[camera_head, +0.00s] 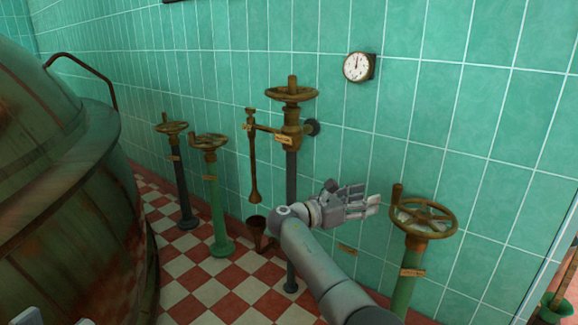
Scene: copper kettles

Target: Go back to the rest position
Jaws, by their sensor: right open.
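My right gripper (362,204) is in the middle right of the head view, at the end of my grey arm, which comes up from the bottom. It is open and empty. Its fingers point right, toward the brass handwheel (424,217) on a green post, and appear apart from it. My left gripper does not show clearly.
A large copper kettle (50,170) fills the left side. Valve posts with handwheels (209,141), (172,127) and (291,94) stand along the green tiled wall. A round gauge (357,67) hangs on the wall. The checkered floor (190,268) between is clear.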

